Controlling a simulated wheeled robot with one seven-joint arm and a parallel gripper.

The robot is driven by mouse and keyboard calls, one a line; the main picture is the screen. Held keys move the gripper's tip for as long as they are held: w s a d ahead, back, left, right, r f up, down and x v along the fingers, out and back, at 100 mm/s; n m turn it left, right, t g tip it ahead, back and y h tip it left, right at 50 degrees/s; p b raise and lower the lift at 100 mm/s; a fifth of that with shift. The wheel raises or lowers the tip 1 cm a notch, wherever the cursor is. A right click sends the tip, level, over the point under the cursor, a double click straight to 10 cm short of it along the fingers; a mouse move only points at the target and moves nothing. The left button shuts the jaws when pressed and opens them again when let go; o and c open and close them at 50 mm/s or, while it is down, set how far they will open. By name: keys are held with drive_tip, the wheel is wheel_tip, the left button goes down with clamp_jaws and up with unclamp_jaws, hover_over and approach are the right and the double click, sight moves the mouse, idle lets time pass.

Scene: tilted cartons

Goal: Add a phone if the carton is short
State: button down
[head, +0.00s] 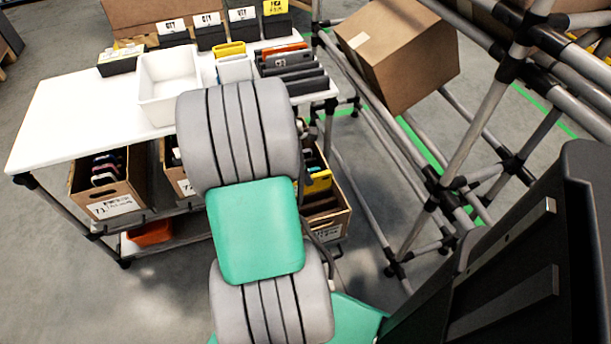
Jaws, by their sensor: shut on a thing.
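On the lower shelf, the left carton (112,204) is tilted toward me and holds several phones (104,170) standing in a row. A middle carton (184,185) is mostly hidden by my arm. The right carton (327,228) shows a yellow phone (318,182) and dark ones, with its left part hidden. On the tabletop, several dark phones (301,79) stand in a rack, with an orange one (285,50) behind. My arm crosses the middle of the view. My gripper is hidden behind it, so what it holds cannot be seen.
An empty-looking white bin (168,77) stands on the white table (60,130), whose left part is clear. Quantity cards (208,30) line the back. A tube rack (470,130) with a tilted cardboard box (400,60) stands right. An orange bin (150,233) sits low.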

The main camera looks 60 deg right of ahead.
sight(305, 192)
drive_tip(key=shift+f+b, duration=1.65)
drive_tip(key=shift+b, duration=0.05)
drive_tip(key=shift+f+b, duration=0.5)
drive_tip(key=shift+f, duration=1.6)
drive_tip(key=shift+f, duration=0.3)
drive_tip(key=c, duration=1.3)
unclamp_jaws()
drive_tip(key=shift+c, duration=0.2)
drive_tip(key=p+v, duration=0.3)
drive_tip(key=v, duration=0.5)
drive_tip(key=shift+f, duration=0.1)
